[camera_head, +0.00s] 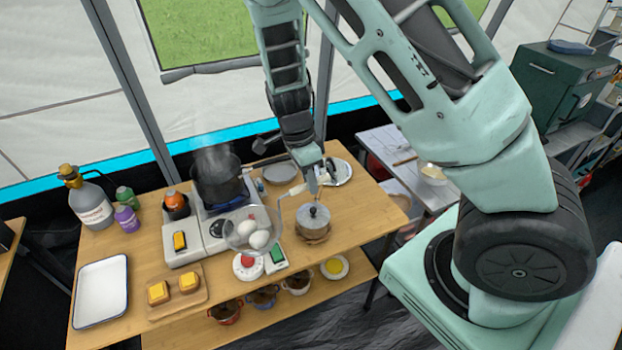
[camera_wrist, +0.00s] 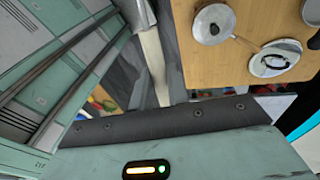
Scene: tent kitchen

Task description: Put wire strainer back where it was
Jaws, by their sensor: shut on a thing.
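The wire strainer (camera_head: 236,236) shows in the head view as a round mesh bowl with a pale handle. White egg-like things (camera_head: 259,239) sit in it. It is over the table, right of the stove's front and left of the small lidded pot. My gripper (camera_head: 313,182) is shut on the end of the strainer's handle, above the table behind the small pot. In the wrist view I cannot make out the strainer's bowl, and my fingertips do not show clearly.
A steaming dark pot (camera_head: 218,182) stands on the stove (camera_head: 181,240). A small lidded pot (camera_head: 313,218) is right of the strainer. A timer (camera_head: 247,267) and a green-screened device (camera_head: 277,257) lie in front. A white tray (camera_head: 101,291) and bread board (camera_head: 177,306) are at left.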

